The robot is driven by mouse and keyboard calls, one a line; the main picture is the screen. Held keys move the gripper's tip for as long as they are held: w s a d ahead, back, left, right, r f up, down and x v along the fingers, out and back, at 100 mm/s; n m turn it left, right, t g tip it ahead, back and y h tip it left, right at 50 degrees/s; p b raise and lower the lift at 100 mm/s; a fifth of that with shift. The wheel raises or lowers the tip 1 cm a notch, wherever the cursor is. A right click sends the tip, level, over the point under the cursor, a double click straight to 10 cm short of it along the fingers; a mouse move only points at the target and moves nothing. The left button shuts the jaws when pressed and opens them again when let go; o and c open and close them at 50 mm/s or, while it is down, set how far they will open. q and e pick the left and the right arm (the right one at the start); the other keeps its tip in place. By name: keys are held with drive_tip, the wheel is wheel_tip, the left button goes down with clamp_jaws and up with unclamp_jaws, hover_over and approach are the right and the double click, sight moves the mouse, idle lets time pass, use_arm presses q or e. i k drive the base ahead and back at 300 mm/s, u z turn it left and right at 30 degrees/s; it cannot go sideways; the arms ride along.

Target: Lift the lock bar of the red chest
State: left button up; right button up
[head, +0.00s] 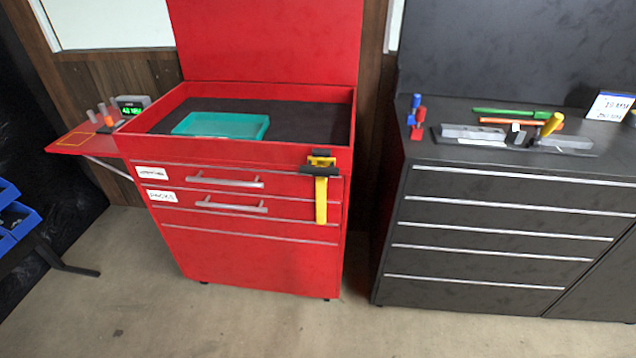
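The red chest (250,252) stands left of the middle in the head view, with its lid raised and its top tray open. A yellow lock bar (321,200) hangs upright on the right part of its front, over the right ends of the drawers. A black and yellow bracket (320,163) sits at the bar's upper end. Two drawers with grey handles, the upper handle (225,181) and the lower handle (231,205), are closed. Neither of my grippers shows in this view.
A teal tray (222,125) lies in the chest's top. A red side shelf (82,138) with small items and a green display juts out left. A dark cabinet (490,240) with tools on top stands right. Blue bins (14,217) are far left. The floor in front (230,325) is clear.

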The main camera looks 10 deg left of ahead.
sight(321, 164)
drive_tip(key=k, duration=0.45)
drive_tip(key=z, duration=0.45)
drive_tip(key=i, duration=1.25)
drive_tip(key=u, duration=0.55)
